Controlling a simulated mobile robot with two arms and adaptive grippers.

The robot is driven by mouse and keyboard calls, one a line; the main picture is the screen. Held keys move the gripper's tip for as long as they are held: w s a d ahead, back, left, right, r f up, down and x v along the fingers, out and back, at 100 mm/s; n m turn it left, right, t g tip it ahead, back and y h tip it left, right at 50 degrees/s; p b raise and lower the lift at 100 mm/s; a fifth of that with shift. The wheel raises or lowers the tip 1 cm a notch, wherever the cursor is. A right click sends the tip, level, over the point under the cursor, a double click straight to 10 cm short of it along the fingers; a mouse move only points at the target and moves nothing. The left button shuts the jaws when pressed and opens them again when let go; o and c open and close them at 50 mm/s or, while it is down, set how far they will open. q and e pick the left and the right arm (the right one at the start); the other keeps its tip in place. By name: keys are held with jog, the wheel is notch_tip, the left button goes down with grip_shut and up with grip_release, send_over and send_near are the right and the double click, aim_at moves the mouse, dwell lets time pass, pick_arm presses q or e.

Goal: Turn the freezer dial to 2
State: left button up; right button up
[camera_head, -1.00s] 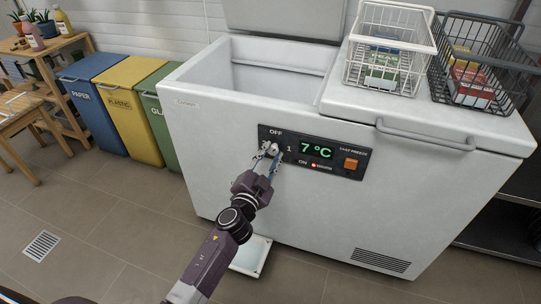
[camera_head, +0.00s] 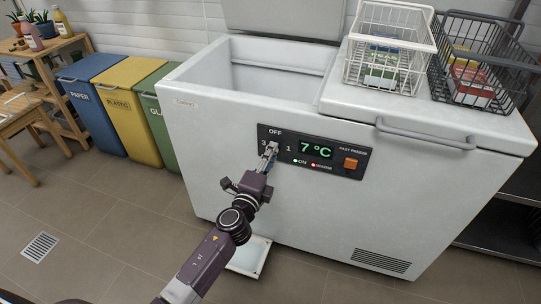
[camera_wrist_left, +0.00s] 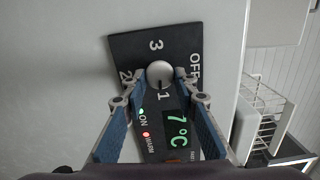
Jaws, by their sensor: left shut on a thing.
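The freezer dial (camera_wrist_left: 160,73) is a round pale knob on the dark control panel (camera_head: 333,170) of the white chest freezer (camera_head: 215,135). In the left wrist view the panel shows 3 above the dial, 2 to its left, OFF to its right and 1 below. A dark mark on the dial points down, toward the 1. My left gripper (camera_head: 268,151) is at the dial, its fingers on either side of it, shut on it. In the head view the fingers mostly hide the dial and the 2. My right gripper is not in view.
The display (camera_head: 315,150) reads 7 °C, with an orange switch (camera_head: 351,163) to its right. The freezer handle (camera_head: 425,138) sticks out at upper right. A white basket (camera_head: 388,60) and a dark basket (camera_head: 478,75) stand on top. Bins (camera_head: 125,100) stand at the left.

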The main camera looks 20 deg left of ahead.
pick_arm(q)
jog(key=shift+a+f+m+p, duration=0.15)
jog(key=shift+m+p, duration=0.75)
jog(key=shift+m, duration=3.35)
jog(key=shift+f+m+p, duration=0.15)
jog(key=shift+m+p, duration=0.7)
jog(key=shift+m, duration=3.4)
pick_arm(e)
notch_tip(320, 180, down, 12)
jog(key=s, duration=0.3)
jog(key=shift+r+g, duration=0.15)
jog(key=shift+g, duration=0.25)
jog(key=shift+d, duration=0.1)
pick_arm(q)
jog(key=o, duration=1.1)
jog(key=shift+s, duration=0.15)
